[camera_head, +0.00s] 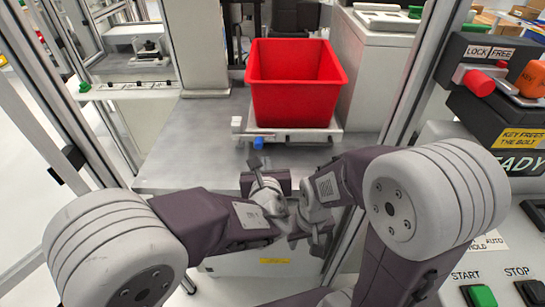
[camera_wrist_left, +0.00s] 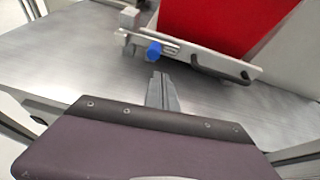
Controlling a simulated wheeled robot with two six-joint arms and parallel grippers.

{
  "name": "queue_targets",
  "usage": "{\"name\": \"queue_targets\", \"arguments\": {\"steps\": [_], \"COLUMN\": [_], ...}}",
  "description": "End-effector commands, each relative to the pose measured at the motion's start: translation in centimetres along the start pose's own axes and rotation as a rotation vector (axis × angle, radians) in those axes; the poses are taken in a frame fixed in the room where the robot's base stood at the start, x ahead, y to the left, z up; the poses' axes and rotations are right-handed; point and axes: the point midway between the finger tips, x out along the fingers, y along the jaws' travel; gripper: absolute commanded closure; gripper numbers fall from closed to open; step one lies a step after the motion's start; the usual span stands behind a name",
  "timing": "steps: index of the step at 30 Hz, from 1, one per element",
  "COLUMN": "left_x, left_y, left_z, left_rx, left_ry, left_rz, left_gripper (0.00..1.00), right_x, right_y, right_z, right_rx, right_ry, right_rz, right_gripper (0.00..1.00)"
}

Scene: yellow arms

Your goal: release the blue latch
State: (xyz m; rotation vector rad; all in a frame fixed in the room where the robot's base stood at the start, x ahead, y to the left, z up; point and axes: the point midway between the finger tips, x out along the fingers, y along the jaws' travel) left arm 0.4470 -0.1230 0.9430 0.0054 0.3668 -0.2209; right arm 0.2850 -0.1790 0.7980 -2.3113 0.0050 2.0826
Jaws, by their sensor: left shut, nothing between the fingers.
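The blue latch (camera_head: 258,143) is a small blue knob on the front edge of a pale plate (camera_head: 335,133), which carries a red bin (camera_head: 297,98). In the left wrist view the blue latch (camera_wrist_left: 154,50) is just beyond my left gripper (camera_wrist_left: 160,76), whose fingers are shut and empty. A small gap of grey table shows between fingertips and latch. In the head view my left gripper (camera_head: 255,164) points up toward the latch from below. My right gripper (camera_head: 320,245) hangs lower, near the table's front edge; its fingers are too unclear to judge.
The grey metal table (camera_head: 190,150) is bare left of the bin. Frame posts stand at both sides. A grey box unit (camera_head: 375,60) is behind right. At the right is a control panel with a LOCK/FREE switch (camera_head: 480,82) and START (camera_head: 478,296) and STOP buttons.

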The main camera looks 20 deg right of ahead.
Motion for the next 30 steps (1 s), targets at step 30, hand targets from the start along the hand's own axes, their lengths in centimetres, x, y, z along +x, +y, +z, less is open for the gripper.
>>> {"name": "queue_targets", "arguments": {"steps": [30], "left_x": [9.1], "left_y": [-2.2], "left_z": [0.5], "left_rx": [0.056], "left_ry": [-0.028], "left_rz": [-0.046], "left_gripper": [1.0], "right_x": [0.3], "right_y": [0.0], "right_z": [0.0], "right_rx": [0.0], "right_ry": [0.0], "right_rz": [0.0], "right_gripper": [0.64]}}
